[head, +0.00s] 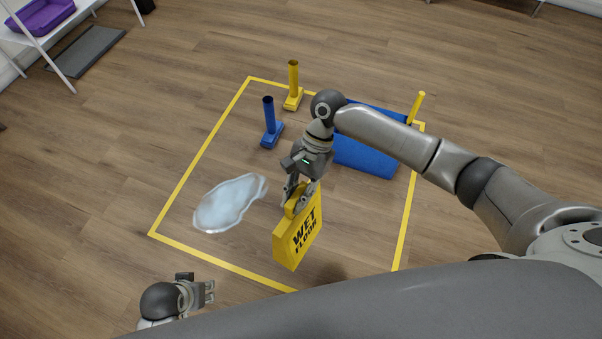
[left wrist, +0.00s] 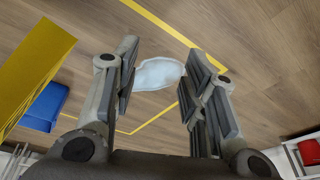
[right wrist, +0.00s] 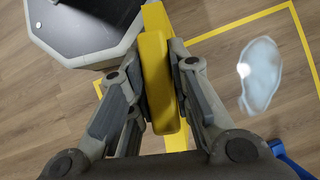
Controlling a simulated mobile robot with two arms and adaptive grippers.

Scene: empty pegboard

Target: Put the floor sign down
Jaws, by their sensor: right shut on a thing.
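The yellow floor sign (head: 298,238) reads "WET FLOOR" and hangs from my right gripper (head: 301,193) in the head view. That gripper is shut on the sign's top, which shows between its fingers in the right wrist view (right wrist: 157,85). Whether the sign's bottom touches the floor is hard to tell; a dark shadow lies apart from it, to its right. In the left wrist view a yellow face of the sign (left wrist: 30,70) is at the left edge. My left gripper (head: 209,292) is open and empty at the lower left, outside the taped area.
A clear puddle (head: 228,203) lies left of the sign, inside a yellow tape outline (head: 200,148). Floor between puddle and sign is clear.

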